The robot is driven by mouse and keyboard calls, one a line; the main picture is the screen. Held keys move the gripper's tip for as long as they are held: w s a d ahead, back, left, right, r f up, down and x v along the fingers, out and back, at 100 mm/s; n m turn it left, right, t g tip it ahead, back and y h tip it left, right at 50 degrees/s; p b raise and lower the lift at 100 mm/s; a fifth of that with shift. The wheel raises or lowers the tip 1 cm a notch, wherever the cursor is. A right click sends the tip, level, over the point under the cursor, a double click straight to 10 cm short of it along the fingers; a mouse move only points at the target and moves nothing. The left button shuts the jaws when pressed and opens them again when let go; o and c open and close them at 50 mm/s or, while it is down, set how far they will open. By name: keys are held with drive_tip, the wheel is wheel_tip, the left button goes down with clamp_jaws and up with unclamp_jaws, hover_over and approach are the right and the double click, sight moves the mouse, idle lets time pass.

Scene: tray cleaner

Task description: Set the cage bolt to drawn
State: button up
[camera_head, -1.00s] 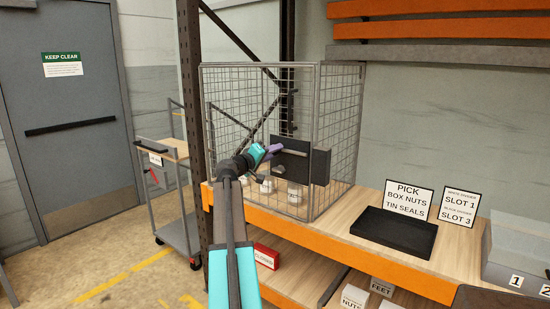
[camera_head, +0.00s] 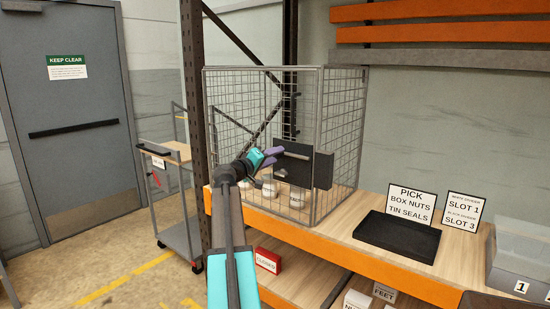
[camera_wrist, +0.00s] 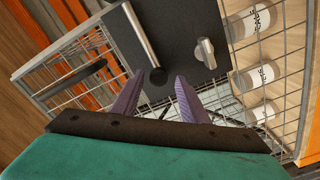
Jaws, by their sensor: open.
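The wire cage (camera_head: 318,150) stands on the shelf, with a dark plate (camera_head: 294,158) on its front. A grey turn knob (camera_wrist: 205,52) sits beside the bar. My gripper (camera_head: 276,155) is in front of the plate's left part. I cannot tell the remaining gap in depth.
Several white labelled containers (camera_wrist: 259,76) stand inside the cage. A red box (camera_head: 268,260) is on the lower shelf. A grey cart (camera_head: 178,205) stands left of the rack post.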

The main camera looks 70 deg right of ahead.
drive_tip(key=b+v, duration=0.1)
drive_tip(key=v, duration=1.1)
drive_tip(key=shift+b, duration=0.35)
drive_tip(key=shift+w+a, duration=0.1)
drive_tip(key=shift+w, duration=0.1)
